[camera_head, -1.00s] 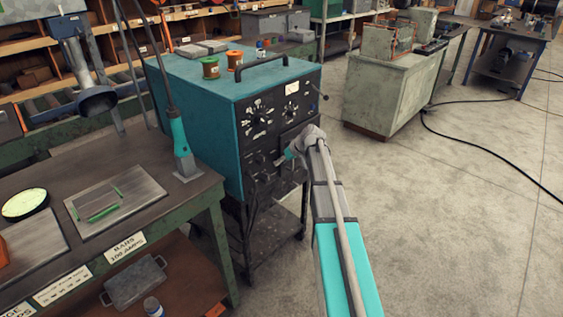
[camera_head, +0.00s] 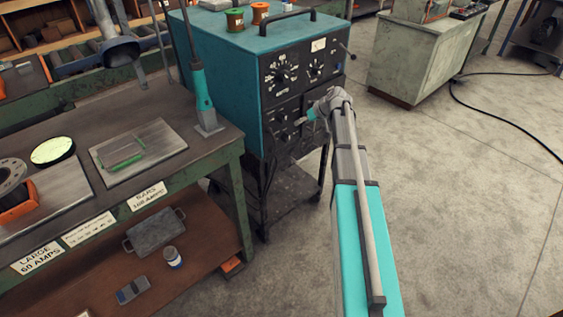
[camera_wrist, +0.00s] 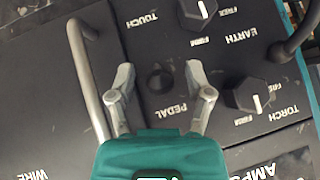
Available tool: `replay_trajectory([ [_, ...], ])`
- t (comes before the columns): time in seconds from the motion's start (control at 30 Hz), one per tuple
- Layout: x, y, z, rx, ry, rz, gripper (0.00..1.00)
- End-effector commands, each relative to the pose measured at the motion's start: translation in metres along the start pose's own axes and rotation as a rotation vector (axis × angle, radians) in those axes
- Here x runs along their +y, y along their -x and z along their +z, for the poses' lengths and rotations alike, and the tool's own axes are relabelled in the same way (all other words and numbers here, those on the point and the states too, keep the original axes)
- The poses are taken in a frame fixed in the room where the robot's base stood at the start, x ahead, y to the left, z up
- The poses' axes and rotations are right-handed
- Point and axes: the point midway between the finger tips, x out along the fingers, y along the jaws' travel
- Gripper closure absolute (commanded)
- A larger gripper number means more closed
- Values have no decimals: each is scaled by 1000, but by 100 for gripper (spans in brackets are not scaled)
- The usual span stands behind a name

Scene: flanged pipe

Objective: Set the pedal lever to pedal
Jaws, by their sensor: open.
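The teal welding machine (camera_head: 220,75) stands beyond the bench, its black control panel (camera_head: 300,90) facing my arm. In the wrist view a small dark round lever (camera_wrist: 160,78) sits on the panel between the labels TOUCH and PEDAL. Its pointing direction is too dark to tell. My gripper (camera_wrist: 160,72) is open, with one grey finger on each side of this lever. I cannot tell whether either finger touches it. In the head view my gripper (camera_head: 299,122) is at the panel's lower part, partly hiding it.
A grey bar handle (camera_wrist: 86,82) is close on the left. The green bench (camera_head: 225,150) stands left of the machine; open floor (camera_head: 460,220) lies right.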

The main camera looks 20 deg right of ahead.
Motion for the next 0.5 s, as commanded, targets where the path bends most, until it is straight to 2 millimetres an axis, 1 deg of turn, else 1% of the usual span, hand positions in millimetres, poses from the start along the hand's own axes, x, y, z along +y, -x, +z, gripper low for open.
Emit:
replay_trajectory([
  [0.03, 1, -2, 4, 16, 2, -3, 34],
  [0.17, 2, -4, 7, 65, 12, -12, 34],
  [0.5, 4, -8, 12, 213, 42, -41, 34],
])
